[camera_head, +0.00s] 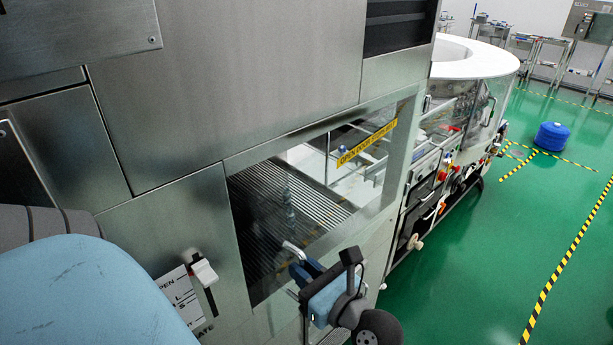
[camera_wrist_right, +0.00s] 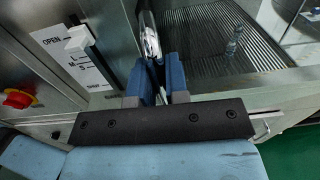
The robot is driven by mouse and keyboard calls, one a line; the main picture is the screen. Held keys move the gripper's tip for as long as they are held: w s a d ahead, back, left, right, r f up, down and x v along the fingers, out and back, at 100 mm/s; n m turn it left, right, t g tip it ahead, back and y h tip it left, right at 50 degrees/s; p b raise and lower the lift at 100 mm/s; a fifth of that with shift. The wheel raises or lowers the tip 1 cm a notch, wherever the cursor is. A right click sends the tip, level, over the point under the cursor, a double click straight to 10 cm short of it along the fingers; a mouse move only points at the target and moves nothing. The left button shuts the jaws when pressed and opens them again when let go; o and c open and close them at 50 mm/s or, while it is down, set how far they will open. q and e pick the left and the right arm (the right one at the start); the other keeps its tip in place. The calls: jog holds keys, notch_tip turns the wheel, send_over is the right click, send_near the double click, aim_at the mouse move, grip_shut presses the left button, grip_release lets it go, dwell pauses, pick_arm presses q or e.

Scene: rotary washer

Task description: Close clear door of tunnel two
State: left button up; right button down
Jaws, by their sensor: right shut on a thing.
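The tunnel opening sits in the steel machine front, with a ribbed conveyor (camera_head: 285,200) visible inside. A yellow label (camera_head: 367,144), partly readable as "OPEN", crosses its right part, seemingly on clear panelling. The clear pane's edges are hard to make out, so I cannot tell how far the door stands open. My right gripper (camera_head: 306,268) is at the opening's lower edge, shut on a shiny metal handle (camera_head: 294,249). In the right wrist view the handle (camera_wrist_right: 150,38) rises between the blue fingers (camera_wrist_right: 157,80). My left gripper is not visible.
A lever slot (camera_head: 204,275) with an "OPEN" sign is left of the opening. A red knob (camera_wrist_right: 18,99) shows in the wrist view. A clear bottle (camera_wrist_right: 234,40) stands on the conveyor.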

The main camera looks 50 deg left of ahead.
jog(key=c, duration=1.3)
grip_release()
jog(key=shift+o, duration=0.8)
jog(key=d+b, duration=0.2)
jog(key=d, duration=1.2)
jog(key=shift+s, duration=0.2)
jog(key=shift+a, duration=0.1)
jog(key=shift+c, duration=0.5)
